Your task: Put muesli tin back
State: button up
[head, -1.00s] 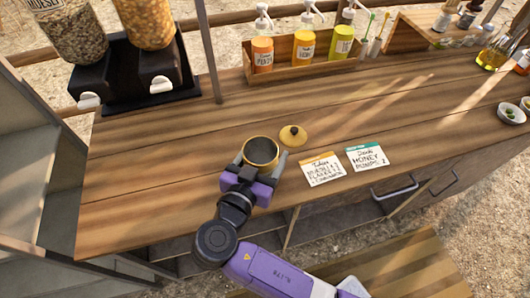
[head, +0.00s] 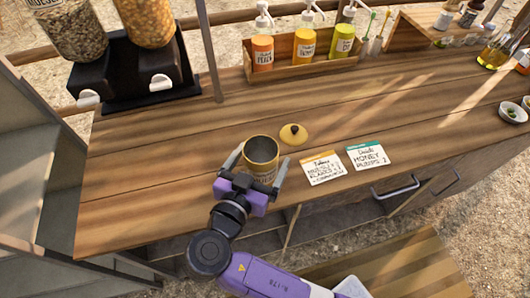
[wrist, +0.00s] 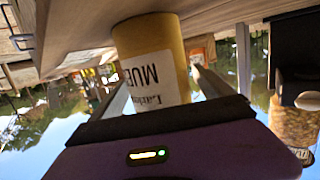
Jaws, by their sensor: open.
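The muesli tin (head: 262,160) is a yellow-gold open cylinder standing upright on the wooden counter, with a white label. In the wrist view the tin (wrist: 152,55) appears upside down, its label partly reading "MUE". My gripper (head: 256,170) is open, its two fingers spread on either side of the tin's near part, with a gap visible beside it. In the wrist view my gripper (wrist: 160,85) also shows a finger on each side of the tin. A round gold lid (head: 293,134) with a dark knob lies on the counter just right of and behind the tin.
Two cards, one orange-topped (head: 322,168) and one green-topped (head: 367,156), lie right of the tin. Dispensers (head: 148,78) stand back left. A wooden box (head: 308,65) of pump bottles stands at the back. The counter (head: 160,170) left of the tin is clear.

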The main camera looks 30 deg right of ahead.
jog(key=b+v, duration=0.1)
jog(key=v, duration=0.8)
jog(key=shift+s+a, duration=0.2)
